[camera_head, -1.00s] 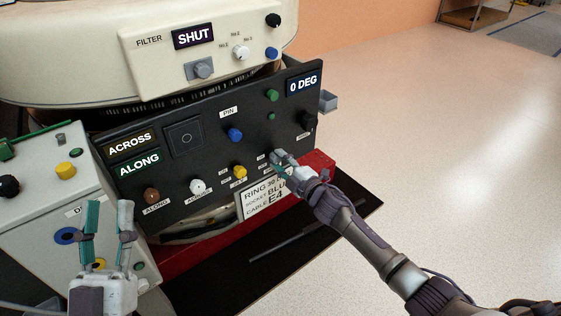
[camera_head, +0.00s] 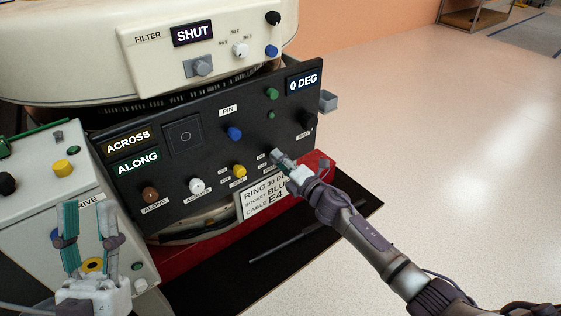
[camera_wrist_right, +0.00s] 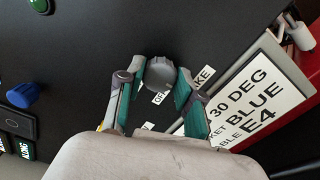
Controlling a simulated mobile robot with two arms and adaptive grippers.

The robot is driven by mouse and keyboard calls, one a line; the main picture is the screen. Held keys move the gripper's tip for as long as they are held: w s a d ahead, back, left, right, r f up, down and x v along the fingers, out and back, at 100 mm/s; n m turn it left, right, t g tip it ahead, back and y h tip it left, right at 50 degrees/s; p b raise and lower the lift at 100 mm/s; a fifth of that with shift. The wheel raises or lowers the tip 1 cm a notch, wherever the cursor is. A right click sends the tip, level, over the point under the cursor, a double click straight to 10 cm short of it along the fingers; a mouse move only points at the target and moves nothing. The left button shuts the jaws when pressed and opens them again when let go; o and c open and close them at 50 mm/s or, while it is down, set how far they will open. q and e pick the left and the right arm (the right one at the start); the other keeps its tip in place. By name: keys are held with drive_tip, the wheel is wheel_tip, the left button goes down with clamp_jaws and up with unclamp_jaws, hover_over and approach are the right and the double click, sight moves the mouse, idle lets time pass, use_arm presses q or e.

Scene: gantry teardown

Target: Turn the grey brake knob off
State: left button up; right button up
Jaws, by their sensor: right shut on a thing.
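The grey brake knob (camera_wrist_right: 160,74) is on the black panel (camera_head: 205,165). In the right wrist view it lies between the two teal-padded fingers of my right gripper (camera_wrist_right: 161,88), which is shut on it. Labels beside the knob are partly covered; "OF" and "KE" show in the wrist view. My left gripper (camera_head: 91,236) is open and empty, fingers pointing up, in front of the grey-white drive box (camera_head: 35,215).
Close to my right gripper are a yellow knob (camera_head: 239,171), a white sign (camera_head: 262,196) and a black knob (camera_head: 309,120). A blue knob (camera_head: 235,134) is further up the panel. A red base (camera_head: 318,163) is below. The floor (camera_head: 450,150) to the right is clear.

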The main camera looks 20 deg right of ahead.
drive_tip(key=shift+f, duration=0.1)
idle(0.3)
drive_tip(key=o, duration=1.2)
drive_tip(key=shift+c, duration=0.2)
drive_tip(key=v, duration=1.2)
